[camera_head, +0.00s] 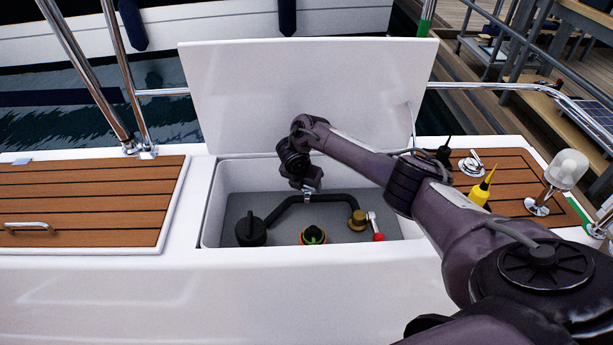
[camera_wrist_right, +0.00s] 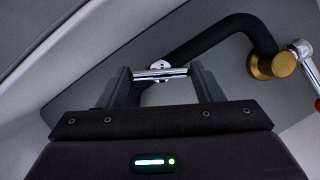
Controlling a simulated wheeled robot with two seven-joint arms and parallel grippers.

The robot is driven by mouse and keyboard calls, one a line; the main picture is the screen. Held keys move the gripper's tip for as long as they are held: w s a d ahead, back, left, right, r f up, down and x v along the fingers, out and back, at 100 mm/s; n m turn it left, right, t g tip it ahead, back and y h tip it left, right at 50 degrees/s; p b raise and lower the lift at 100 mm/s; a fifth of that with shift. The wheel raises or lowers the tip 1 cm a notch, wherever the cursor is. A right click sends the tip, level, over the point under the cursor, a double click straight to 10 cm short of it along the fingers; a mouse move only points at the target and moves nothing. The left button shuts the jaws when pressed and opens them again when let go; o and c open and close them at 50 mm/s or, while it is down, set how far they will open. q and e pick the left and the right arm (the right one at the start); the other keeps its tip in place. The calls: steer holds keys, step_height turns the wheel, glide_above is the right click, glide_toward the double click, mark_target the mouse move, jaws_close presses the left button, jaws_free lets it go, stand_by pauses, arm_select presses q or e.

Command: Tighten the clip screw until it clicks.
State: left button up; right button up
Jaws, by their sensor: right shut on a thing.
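A black hose (camera_head: 335,198) runs across the inside of an open deck locker. It also shows in the right wrist view (camera_wrist_right: 215,33), ending at a brass fitting (camera_wrist_right: 270,65). A silver metal clip (camera_wrist_right: 161,73) with a bright crossbar sits on the hose. My right gripper (camera_wrist_right: 160,76) reaches down into the locker, its two dark fingers shut on the bar from both sides. In the head view my right gripper (camera_head: 309,188) is small and hides part of the clip. I cannot see the clip screw's slot or how tight it is. My left gripper is not in view.
The locker holds a black cap (camera_head: 250,230), a green and orange cap (camera_head: 313,235) and a red-handled lever (camera_head: 376,229). Its white lid (camera_head: 300,90) stands open behind. A yellow bottle (camera_head: 481,190) and a lamp (camera_head: 566,168) stand on the right deck.

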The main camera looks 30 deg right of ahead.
steer(key=m+g, duration=0.1)
steer(key=m, duration=0.2)
steer(key=shift+w+p, duration=0.1)
steer(key=shift+p, duration=0.25)
steer(key=shift+m+g, duration=0.3)
steer(key=shift+m, duration=0.8)
steer(key=shift+w+m+g+h+b, duration=0.1)
steer(key=shift+m+g+h+b, duration=0.2)
steer(key=shift+m+g+b, duration=0.6)
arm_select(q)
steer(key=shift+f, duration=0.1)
arm_select(e)
steer(key=shift+m, duration=0.3)
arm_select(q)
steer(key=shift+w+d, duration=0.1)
arm_select(e)
steer(key=o, duration=1)
